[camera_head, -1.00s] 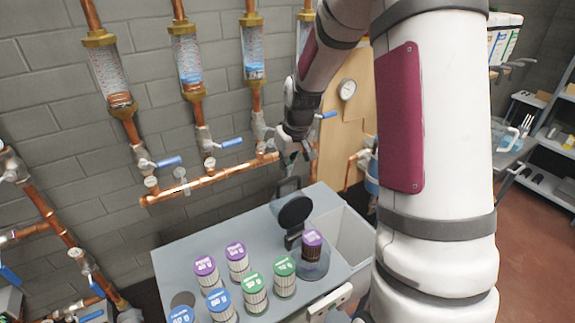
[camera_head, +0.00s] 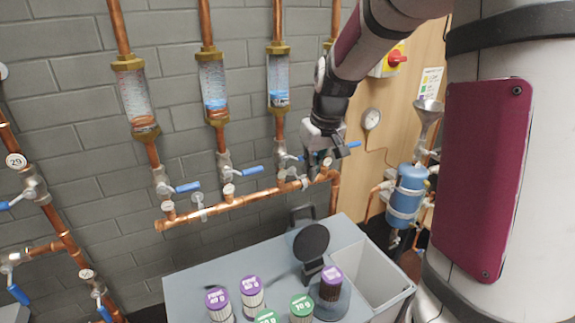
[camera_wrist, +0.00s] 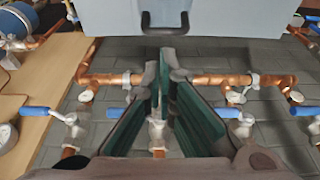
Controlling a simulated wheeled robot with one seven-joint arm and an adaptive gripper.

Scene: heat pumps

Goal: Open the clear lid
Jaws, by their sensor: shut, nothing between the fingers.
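My gripper (camera_head: 328,163) hangs in front of the copper pipes, above and behind the grey box (camera_head: 235,270). Its green fingers (camera_wrist: 168,75) are shut and empty in the wrist view. A black handle (camera_head: 302,214) sits at the box's back edge. It also shows in the wrist view (camera_wrist: 164,24), just beyond the fingertips, apart from them as far as I can tell.
Several purple- and green-topped cartridges (camera_head: 252,292) stand on the box, some cut off below. An open bin section (camera_head: 365,280) is at its right. Copper pipes (camera_head: 245,200) with blue-handled valves run along the wall behind. A blue tank (camera_head: 408,195) stands at the right.

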